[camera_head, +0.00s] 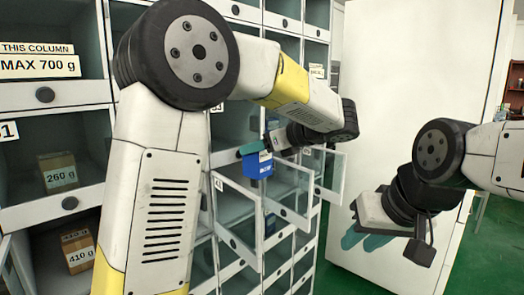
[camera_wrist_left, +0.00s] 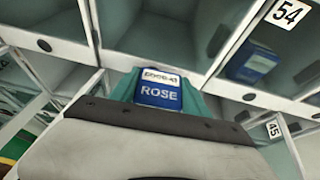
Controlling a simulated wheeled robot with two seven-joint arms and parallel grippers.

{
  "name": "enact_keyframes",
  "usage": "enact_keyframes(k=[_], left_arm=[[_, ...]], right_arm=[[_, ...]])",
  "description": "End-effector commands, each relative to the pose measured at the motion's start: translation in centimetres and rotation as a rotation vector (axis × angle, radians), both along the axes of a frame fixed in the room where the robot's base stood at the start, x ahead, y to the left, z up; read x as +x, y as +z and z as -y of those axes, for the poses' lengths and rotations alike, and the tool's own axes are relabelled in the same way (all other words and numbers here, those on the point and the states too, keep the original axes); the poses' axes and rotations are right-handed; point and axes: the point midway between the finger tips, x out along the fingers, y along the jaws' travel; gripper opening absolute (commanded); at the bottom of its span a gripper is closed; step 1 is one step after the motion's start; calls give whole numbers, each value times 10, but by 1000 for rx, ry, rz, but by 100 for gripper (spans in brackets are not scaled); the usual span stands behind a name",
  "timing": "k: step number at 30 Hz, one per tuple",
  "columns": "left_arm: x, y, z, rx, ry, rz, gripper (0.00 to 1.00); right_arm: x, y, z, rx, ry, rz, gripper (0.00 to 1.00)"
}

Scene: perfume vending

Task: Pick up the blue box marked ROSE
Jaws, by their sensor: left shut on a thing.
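The blue box marked ROSE (camera_wrist_left: 158,90) has a white top band and sits between the teal fingers of my left gripper in the left wrist view. In the head view the blue box (camera_head: 257,166) hangs at the left gripper (camera_head: 254,148), in front of the cabinet and above open glass doors. The left gripper is shut on it. My right gripper (camera_head: 365,238) is at the right, away from the cabinet, its teal fingers partly hidden behind its white body; I cannot tell how far apart they are.
A cabinet of glass-door compartments fills the left and middle. Open doors (camera_head: 238,212) stick out below the blue box. Another blue box (camera_wrist_left: 252,64) stands in a compartment near label 54. Brown boxes marked 260 g (camera_head: 58,172) and 410 g (camera_head: 78,250) are at left. A white panel (camera_head: 415,70) stands behind the right arm.

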Motion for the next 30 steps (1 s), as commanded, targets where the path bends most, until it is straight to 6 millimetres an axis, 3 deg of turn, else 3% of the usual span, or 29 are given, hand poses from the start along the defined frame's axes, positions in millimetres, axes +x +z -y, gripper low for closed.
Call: enact_keyframes(k=[7,30], left_arm=[[-7,0,10,1,-2,0,9],[-78,0,101,1,-2,0,9]], right_arm=[[0,0,0,0,0,0,31],[0,0,0,0,0,0,31]])
